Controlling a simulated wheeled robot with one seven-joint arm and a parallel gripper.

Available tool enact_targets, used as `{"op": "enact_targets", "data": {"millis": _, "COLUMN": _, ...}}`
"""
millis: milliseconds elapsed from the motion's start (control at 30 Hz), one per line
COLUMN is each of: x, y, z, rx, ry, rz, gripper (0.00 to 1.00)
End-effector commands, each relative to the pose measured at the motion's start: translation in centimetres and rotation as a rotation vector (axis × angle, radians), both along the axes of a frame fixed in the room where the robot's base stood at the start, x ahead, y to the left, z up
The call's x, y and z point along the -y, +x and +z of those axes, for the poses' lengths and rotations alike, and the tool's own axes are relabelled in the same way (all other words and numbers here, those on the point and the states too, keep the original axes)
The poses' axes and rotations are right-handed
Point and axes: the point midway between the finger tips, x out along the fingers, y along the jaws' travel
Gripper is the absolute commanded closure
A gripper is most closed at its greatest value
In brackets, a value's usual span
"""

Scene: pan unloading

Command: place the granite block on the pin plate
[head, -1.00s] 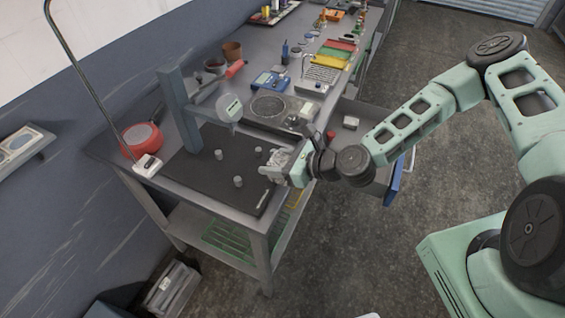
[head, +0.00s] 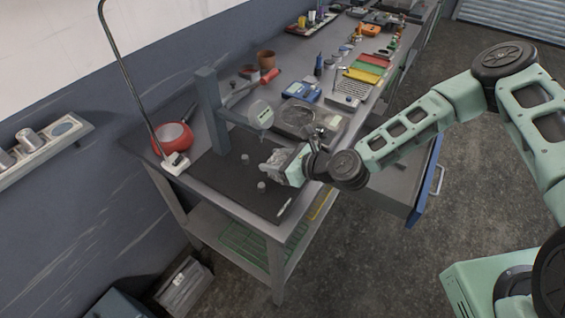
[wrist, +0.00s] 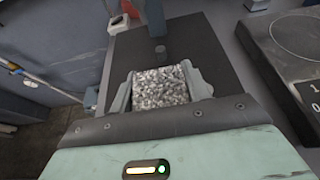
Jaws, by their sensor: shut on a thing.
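The granite block (wrist: 160,88), speckled grey and white, is between the two fingers of my gripper (wrist: 160,86) in the wrist view. My gripper (head: 272,162) is shut on it; in the head view the block is hard to separate from the fingers. The pin plate (head: 225,184) is a dark flat board on the near end of the bench, with short grey pins (head: 261,186) standing on it. My gripper is over its right part and hides some of it. The plate (wrist: 205,50) also shows beyond the block, with one pin in view. The gap below the block cannot be judged.
A grey post (head: 211,110) with a side arm and round dial (head: 260,114) stands at the plate's far side. A scale (head: 298,118) sits right of the plate. A red pan (head: 172,140) is at the left. An open drawer (head: 425,185) juts out under my arm.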

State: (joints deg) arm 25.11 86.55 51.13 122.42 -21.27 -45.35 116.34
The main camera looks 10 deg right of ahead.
Motion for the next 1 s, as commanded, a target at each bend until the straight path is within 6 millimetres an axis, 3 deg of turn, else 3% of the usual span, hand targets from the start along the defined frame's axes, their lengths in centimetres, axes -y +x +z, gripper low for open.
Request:
{"op": "enact_targets", "data": {"millis": 767, "x": -4.6, "y": 3.5, "z": 0.1, "rx": 0.002, "ry": 0.001, "rz": 0.001, "gripper": 0.91}}
{"op": "enact_targets", "data": {"millis": 1000, "x": -4.6, "y": 3.6, "z": -1.3, "rx": 0.002, "ry": 0.003, "rz": 0.001, "gripper": 0.91}}
